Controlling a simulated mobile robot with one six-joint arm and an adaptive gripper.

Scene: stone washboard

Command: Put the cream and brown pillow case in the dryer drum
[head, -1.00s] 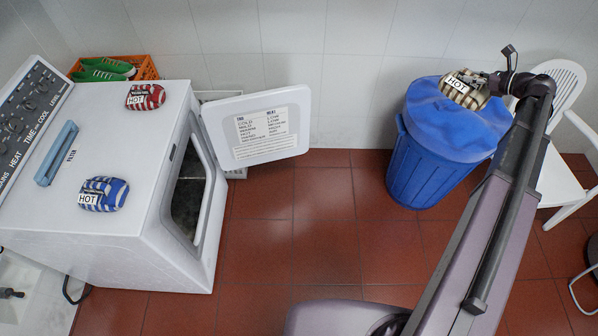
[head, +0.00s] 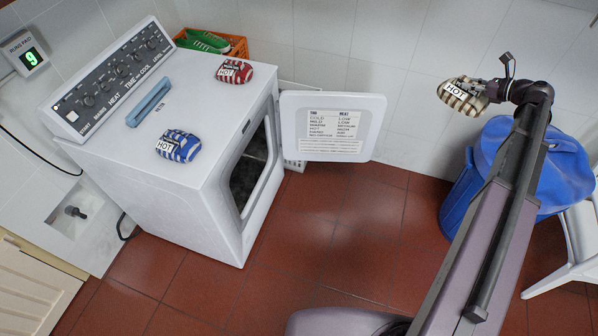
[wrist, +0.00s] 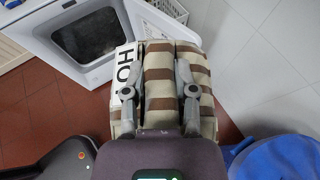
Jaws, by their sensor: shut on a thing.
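The cream and brown striped pillow case (head: 463,95), a rolled bundle with a HOT label, is held in my gripper (head: 492,91) high at the right in the head view. The wrist view shows the same bundle (wrist: 157,92) between the fingers of my gripper (wrist: 158,88), which are shut on it. The dryer (head: 185,178) stands at the left with its door (head: 333,150) swung open to the right. The dark dryer drum (head: 247,172) shows through the opening, apart from the gripper. The wrist view also shows the drum opening (wrist: 85,42) beyond the bundle.
A red striped bundle (head: 234,71) and a blue striped bundle (head: 178,146) lie on the dryer top. A blue bin (head: 465,200) and a white chair (head: 575,240) stand at the right. An orange crate (head: 238,47) is behind the dryer. The red tiled floor (head: 330,235) between is clear.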

